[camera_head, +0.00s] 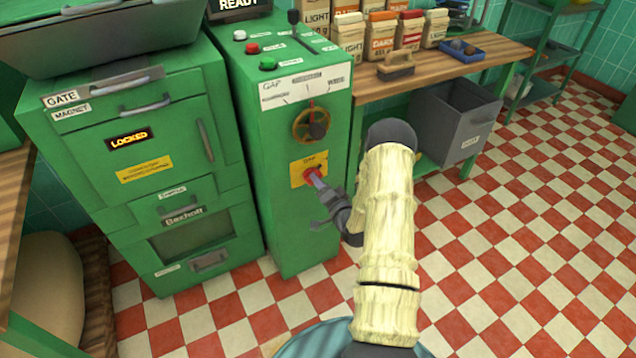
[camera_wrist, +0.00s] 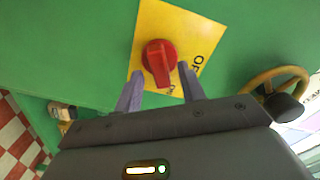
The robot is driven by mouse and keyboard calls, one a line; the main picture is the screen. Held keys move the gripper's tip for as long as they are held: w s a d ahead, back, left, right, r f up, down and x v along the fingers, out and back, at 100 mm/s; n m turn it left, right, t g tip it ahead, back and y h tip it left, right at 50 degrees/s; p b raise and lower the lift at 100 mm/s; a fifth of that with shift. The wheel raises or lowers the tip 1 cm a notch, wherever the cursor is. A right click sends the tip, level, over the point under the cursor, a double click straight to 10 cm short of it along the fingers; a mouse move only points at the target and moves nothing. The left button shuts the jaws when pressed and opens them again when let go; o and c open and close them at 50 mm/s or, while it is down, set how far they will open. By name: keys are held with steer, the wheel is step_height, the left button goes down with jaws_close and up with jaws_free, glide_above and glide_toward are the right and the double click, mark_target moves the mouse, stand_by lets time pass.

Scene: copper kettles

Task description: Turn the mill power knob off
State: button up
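The red power knob (camera_wrist: 158,62) sits on a yellow plate (camera_wrist: 205,35) on a green machine front. In the wrist view its raised grip runs roughly up and down. Black letters, partly hidden, show on the plate to the right of the knob and below it. My gripper (camera_wrist: 161,80) is open, with one grey finger on each side of the knob's lower part. I see a gap on both sides and cannot tell whether the tips reach past its face. In the head view the knob (camera_head: 311,174) is partly covered by my gripper (camera_head: 317,182).
A handwheel (camera_head: 311,126) with a dark knob sticks out just above the plate; it also shows in the wrist view (camera_wrist: 277,86). The green cabinet (camera_head: 130,170) stands left. A wooden bench (camera_head: 450,72) with bags and a grey bin (camera_head: 455,122) are right. Checkered floor is free at right.

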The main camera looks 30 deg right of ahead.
steer(key=shift+w, duration=0.7)
jaws_close()
steer(key=shift+n, duration=0.5)
steer(key=n, duration=0.3)
steer(key=n+b, duration=0.1)
steer(key=n, duration=0.3)
steer(key=n+b, duration=0.1)
steer(key=n, duration=0.3)
steer(key=shift+a+r, duration=0.1)
steer(key=shift+a, duration=0.15)
